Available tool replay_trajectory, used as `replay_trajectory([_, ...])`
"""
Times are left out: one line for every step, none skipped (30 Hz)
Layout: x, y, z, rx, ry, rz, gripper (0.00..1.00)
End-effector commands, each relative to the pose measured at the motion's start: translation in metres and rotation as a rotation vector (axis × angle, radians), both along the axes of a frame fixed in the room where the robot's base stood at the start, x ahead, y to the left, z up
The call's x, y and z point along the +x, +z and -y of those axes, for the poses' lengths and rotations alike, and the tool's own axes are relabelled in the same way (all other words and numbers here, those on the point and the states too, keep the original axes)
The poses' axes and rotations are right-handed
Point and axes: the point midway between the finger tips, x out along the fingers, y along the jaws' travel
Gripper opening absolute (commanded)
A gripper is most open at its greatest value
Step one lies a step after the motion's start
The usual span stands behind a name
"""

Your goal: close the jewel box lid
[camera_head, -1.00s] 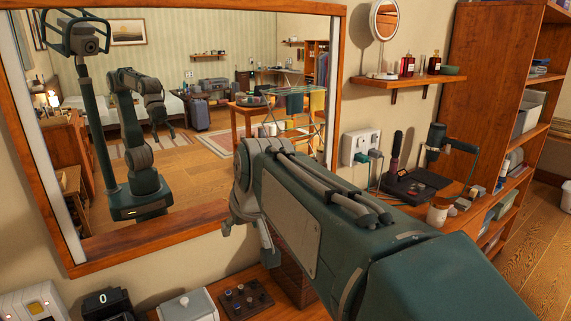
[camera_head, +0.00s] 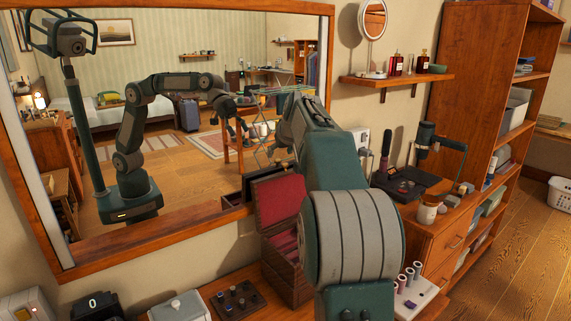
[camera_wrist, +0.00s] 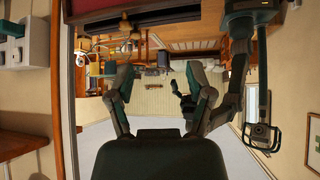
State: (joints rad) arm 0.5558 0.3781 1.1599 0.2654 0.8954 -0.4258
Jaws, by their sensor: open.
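The jewel box (camera_head: 287,268) is a brown wooden box with red lining on the dresser below the mirror. Its lid (camera_head: 281,199) stands open and upright, red inside facing me, near the mirror. My arm covers the box's right part.
The mirror (camera_head: 150,235) rises behind the dresser. A white lidded box (camera_head: 180,306) and a dark tray with small items (camera_head: 238,299) stand left of the jewel box. A white holder with rolls (camera_head: 410,285) stands at right. A shelf (camera_head: 398,78) with bottles is above right.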

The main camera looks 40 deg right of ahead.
Motion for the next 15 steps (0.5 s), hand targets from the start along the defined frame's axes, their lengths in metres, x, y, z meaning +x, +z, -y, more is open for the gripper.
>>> replay_trajectory([0.005, -0.004, 0.017, -0.003, -0.011, 0.006, 0.67])
replay_trajectory([0.007, -0.006, 0.025, -0.006, -0.014, 0.009, 0.67])
replay_trajectory([0.010, -0.008, 0.034, -0.011, -0.018, 0.014, 0.67])
replay_trajectory([0.012, -0.008, 0.041, -0.014, -0.022, 0.019, 0.67])
replay_trajectory([0.013, -0.010, 0.047, -0.015, -0.025, 0.022, 0.67])
replay_trajectory([0.015, -0.011, 0.053, -0.018, -0.027, 0.025, 0.67])
replay_trajectory([0.016, -0.012, 0.056, -0.019, -0.029, 0.028, 0.67])
replay_trajectory([0.016, -0.012, 0.059, -0.021, -0.028, 0.030, 0.67])
replay_trajectory([0.017, -0.012, 0.062, -0.023, -0.030, 0.031, 0.67])
replay_trajectory([0.017, -0.013, 0.063, -0.024, -0.030, 0.032, 0.67])
replay_trajectory([0.018, -0.014, 0.064, -0.024, -0.030, 0.032, 0.67])
replay_trajectory([0.019, -0.015, 0.065, -0.024, -0.030, 0.032, 0.67])
replay_trajectory([0.021, -0.017, 0.065, -0.024, -0.030, 0.032, 0.67])
replay_trajectory([0.023, -0.019, 0.066, -0.023, -0.030, 0.031, 0.67])
replay_trajectory([0.026, -0.023, 0.066, -0.023, -0.030, 0.031, 0.67])
